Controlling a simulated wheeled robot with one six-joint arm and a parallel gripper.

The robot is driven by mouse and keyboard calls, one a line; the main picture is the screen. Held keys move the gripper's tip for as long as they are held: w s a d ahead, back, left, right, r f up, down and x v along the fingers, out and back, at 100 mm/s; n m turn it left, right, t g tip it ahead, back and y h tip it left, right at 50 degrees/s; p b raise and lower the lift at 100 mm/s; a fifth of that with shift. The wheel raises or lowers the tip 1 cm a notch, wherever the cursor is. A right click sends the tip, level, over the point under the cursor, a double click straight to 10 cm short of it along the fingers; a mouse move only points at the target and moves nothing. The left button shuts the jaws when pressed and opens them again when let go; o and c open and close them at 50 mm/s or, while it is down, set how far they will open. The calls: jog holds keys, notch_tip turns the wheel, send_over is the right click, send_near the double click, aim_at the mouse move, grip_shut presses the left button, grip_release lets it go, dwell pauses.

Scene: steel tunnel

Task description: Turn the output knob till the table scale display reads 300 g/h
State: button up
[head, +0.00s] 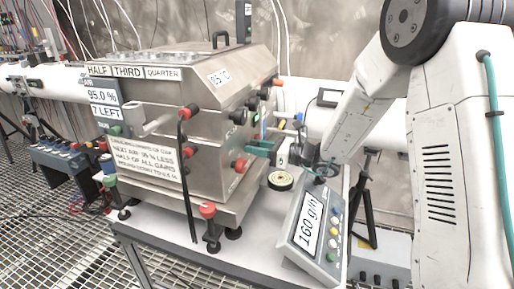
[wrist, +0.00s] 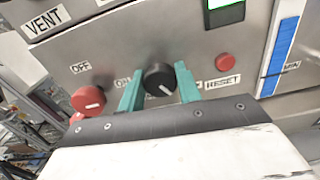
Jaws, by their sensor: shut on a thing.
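The table scale (head: 312,238) stands on the right of the table in the head view. Its tilted display (head: 309,221) reads 160 g/h. The output knob (wrist: 159,80) is black with a white pointer line, on the steel front panel in the wrist view. My gripper (wrist: 158,72) has its two green fingers on either side of the knob and is shut on it. The pointer line slants toward the lower right. In the head view my gripper (head: 262,146) reaches the machine's right face, and the knob cannot be made out there.
A red knob (wrist: 89,100) sits left of the output knob and a red reset button (wrist: 225,62) sits right of it. The steel machine (head: 205,95) fills the table's left.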

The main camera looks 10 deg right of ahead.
jog(key=shift+f+m, duration=0.15)
jog(key=shift+m, duration=0.85)
jog(key=o, duration=1)
jog(key=v, duration=0.8)
